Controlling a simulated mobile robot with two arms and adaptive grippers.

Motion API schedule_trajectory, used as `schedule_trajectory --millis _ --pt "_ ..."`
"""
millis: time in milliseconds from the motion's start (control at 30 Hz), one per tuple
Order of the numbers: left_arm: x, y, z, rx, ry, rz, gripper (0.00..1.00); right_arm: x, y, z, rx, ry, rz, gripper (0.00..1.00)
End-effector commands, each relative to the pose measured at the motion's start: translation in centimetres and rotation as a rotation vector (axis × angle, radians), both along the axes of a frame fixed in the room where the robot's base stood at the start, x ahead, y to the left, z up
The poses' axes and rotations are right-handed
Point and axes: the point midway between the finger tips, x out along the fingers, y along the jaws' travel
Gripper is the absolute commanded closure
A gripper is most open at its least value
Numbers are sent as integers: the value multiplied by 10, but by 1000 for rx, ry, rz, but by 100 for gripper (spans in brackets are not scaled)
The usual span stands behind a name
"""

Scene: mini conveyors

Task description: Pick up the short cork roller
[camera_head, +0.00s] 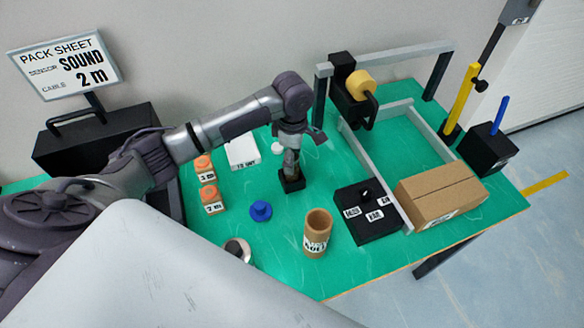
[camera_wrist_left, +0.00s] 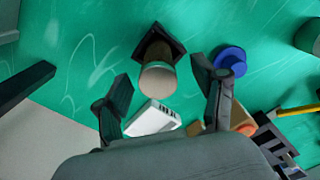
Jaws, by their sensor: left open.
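A short brown cork-like cylinder (camera_head: 291,160) with a paler top stands upright in a black square base (camera_head: 292,183) near the middle of the green table. In the left wrist view the cylinder (camera_wrist_left: 158,80) appears between the two fingers of my left gripper (camera_wrist_left: 165,90), with clear gaps on both sides. My left gripper (camera_head: 294,140) is open and points down over the cylinder; it partly hides the cylinder's top in the head view. My right gripper is not in view.
A hollow brown tube (camera_head: 317,232) and a blue knob (camera_head: 260,210) stand nearby. Orange-topped blocks (camera_head: 204,169) and a white box (camera_head: 242,152) lie left. A black labelled tray (camera_head: 368,222), a cardboard box (camera_head: 440,194) and a grey-railed conveyor frame (camera_head: 366,158) are right.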

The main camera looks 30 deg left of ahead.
Motion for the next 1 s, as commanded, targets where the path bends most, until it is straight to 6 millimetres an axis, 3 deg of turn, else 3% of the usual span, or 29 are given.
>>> schedule_trajectory --millis 200,433,733,1000 --pt "0 2 -17 2 3 1 30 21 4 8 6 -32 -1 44" --pt "2 2 -50 1 0 0 30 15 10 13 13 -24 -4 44" --pt "2 2 -56 0 -2 -1 30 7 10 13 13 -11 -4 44" --pt "2 2 -56 1 -2 0 75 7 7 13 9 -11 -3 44"
